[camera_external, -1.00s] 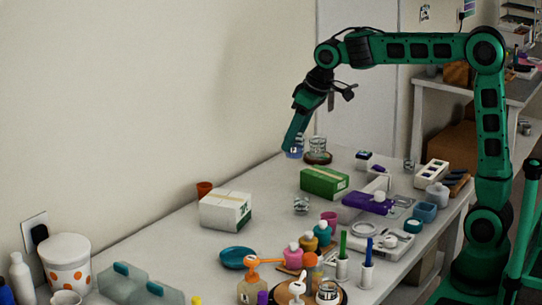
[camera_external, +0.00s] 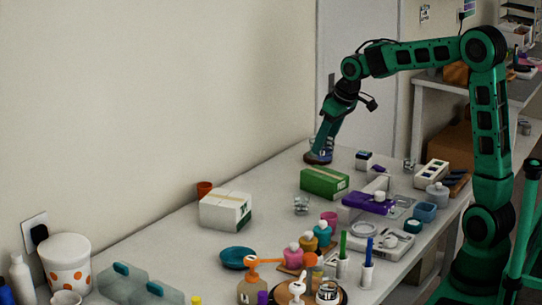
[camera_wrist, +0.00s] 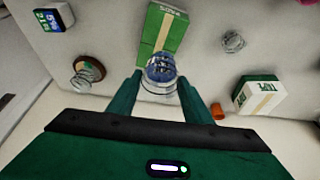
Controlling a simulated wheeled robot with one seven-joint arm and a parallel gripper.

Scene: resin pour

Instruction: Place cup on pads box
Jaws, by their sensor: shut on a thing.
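My gripper (camera_wrist: 160,92) is shut on a clear cup with blue contents (camera_wrist: 160,68), held between the two green fingers. In the external view my gripper (camera_external: 322,152) is over the back of the table, in front of the jar's round brown coaster, and the cup is small and partly hidden there. A green box with a pale tape strip (camera_external: 324,182) lies on the table; it also shows beyond the cup in the wrist view (camera_wrist: 163,30). A white box with a green end (camera_external: 225,210) stands to the left.
A glass jar on a brown coaster (camera_wrist: 87,70) stands at the back. An empty clear cup (camera_external: 301,205) stands between the boxes. An orange cup (camera_external: 204,189) is behind the white box.

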